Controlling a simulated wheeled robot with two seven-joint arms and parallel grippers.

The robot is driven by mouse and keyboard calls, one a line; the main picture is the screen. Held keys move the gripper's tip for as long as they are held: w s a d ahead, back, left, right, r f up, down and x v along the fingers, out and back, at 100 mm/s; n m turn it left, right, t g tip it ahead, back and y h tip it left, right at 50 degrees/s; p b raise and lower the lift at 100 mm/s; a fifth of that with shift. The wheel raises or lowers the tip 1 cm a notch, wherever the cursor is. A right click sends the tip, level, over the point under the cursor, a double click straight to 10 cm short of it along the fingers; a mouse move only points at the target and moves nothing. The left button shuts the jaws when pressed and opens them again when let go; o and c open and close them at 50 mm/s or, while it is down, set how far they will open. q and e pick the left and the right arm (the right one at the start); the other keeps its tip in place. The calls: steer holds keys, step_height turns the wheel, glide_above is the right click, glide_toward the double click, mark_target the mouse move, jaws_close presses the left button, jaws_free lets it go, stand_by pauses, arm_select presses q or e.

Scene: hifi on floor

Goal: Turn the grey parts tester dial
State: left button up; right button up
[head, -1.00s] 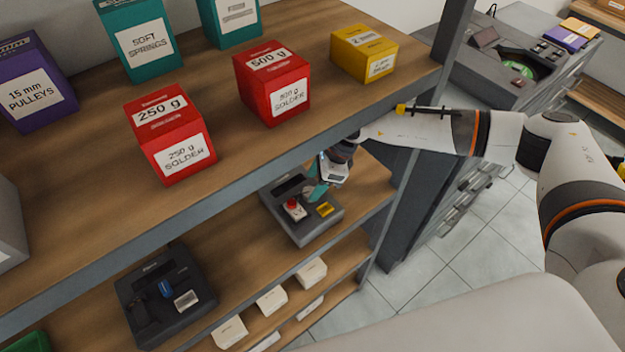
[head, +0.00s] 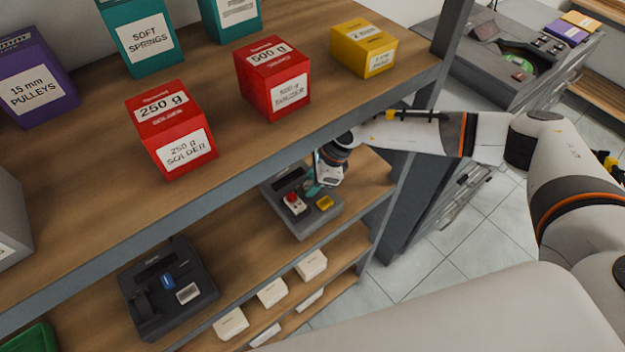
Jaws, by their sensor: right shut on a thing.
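The grey parts tester (head: 308,218) stands on the middle shelf, below the right part of the top shelf. It has a dark display, a red button (head: 293,197) on a pale base and a yellow part (head: 325,202). My right arm reaches in under the top shelf edge, and my right gripper (head: 312,189) points down at the tester's upper right part. Its teal fingertips are shut at the dial's place. The dial itself is hidden by the gripper. My left gripper is out of view.
A darker device (head: 200,305) with a blue part stands left on the same shelf. White boxes (head: 272,292) sit on a lower shelf. The top shelf edge (head: 240,180) passes close above my right wrist and holds red solder boxes (head: 272,80) and a yellow box (head: 363,50).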

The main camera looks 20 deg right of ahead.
steer(key=shift+m, duration=0.3)
steer(key=shift+s+f+m+t+b, duration=0.1)
steer(key=shift+m+t+b, duration=0.4)
steer(key=shift+m, duration=0.4)
steer(key=shift+m+t+b, duration=0.3)
steer(key=shift+m+b, duration=0.2)
steer(key=shift+m, duration=0.4)
steer(key=m+h+b, duration=0.1)
steer(key=m+b, duration=0.1)
steer(key=shift+a+f+m+t+b, duration=0.1)
steer(key=shift+a+m+t+b, duration=0.05)
steer(key=shift+m+t+b, duration=0.2)
steer(key=shift+s+m+t+h+b, duration=0.1)
steer(key=shift+m+t+h+b, duration=0.3)
steer(key=shift+m+b, duration=0.45)
steer(key=shift+r, duration=0.2)
steer(key=o, duration=1)
